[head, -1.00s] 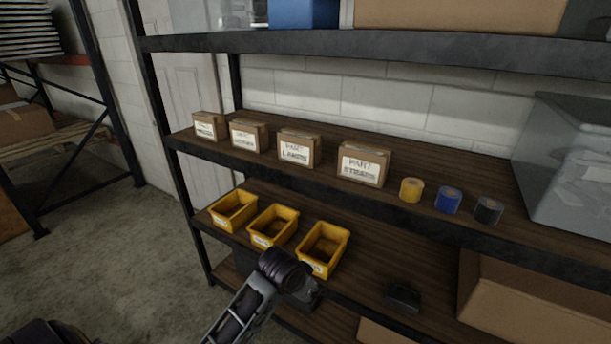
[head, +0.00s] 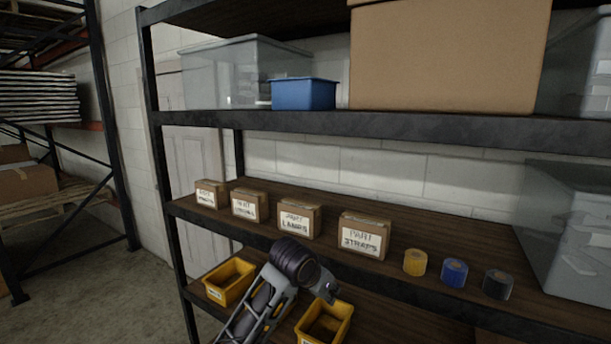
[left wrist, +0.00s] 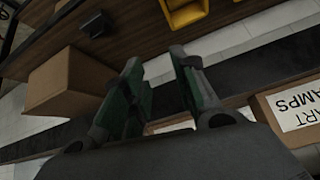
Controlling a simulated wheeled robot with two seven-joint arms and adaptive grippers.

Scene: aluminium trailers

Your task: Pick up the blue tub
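The blue tub (head: 304,93) stands on the upper shelf in the head view, near its front edge. It sits between a clear grey bin and a large cardboard box. My left gripper (head: 328,291) is well below it, in front of the middle shelf's edge near the labelled cartons. In the left wrist view my left gripper (left wrist: 156,62) has its two fingers apart with nothing between them. The blue tub does not show in the left wrist view. My right gripper is in neither view.
The grey bin (head: 222,75) and the cardboard box (head: 447,58) flank the tub. The upper shelf edge (head: 400,123) runs below it. Small cartons (head: 300,219) and tape rolls (head: 454,272) line the middle shelf. Yellow bins (head: 229,283) stand lower.

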